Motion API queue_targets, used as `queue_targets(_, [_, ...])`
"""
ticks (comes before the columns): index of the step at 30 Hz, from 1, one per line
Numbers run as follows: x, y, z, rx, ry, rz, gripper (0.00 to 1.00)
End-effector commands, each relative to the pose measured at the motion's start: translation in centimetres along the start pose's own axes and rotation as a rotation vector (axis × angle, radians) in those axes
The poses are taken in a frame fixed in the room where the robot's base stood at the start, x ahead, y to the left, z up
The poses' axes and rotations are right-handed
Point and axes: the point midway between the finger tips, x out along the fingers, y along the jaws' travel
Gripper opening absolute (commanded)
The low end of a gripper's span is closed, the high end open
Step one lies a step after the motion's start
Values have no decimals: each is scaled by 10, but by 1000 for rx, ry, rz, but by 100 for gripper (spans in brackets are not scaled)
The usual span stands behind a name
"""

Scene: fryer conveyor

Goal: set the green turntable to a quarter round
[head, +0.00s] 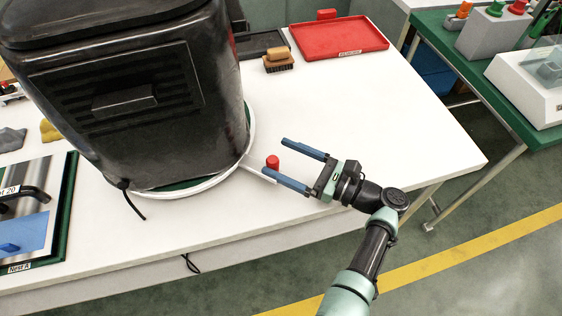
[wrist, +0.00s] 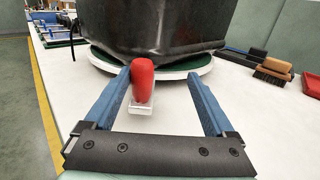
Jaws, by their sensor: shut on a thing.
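The green turntable (head: 181,186) with a white rim shows as a thin edge under a large black bin-like appliance (head: 128,92), which hides most of it. A short pale arm sticks out from the rim towards my gripper and carries an upright red knob (head: 272,162). My gripper (head: 299,164) is at this knob, with its blue fingers around it. In the wrist view the red knob (wrist: 143,82) stands between the fingers, against the left one; a gap shows towards the right finger. My gripper is shut on the knob. Any angle marks are not visible.
A brush (head: 278,60), a red tray (head: 340,38) and a black tray (head: 262,44) lie at the back of the white table (head: 400,120). The table right of my gripper is clear.

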Motion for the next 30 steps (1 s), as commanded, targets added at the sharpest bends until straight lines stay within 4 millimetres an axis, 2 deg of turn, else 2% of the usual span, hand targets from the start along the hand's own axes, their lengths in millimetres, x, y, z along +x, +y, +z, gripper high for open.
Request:
queue_targets(1, [-3,-7,3,-6,-3,-23,64])
queue_targets(21, [-6,-6,1,-3,0,-21,64])
queue_targets(26, [-27,-6,1,-3,0,-25,64])
queue_targets(30, [-57,-4,0,-3,1,-22,64])
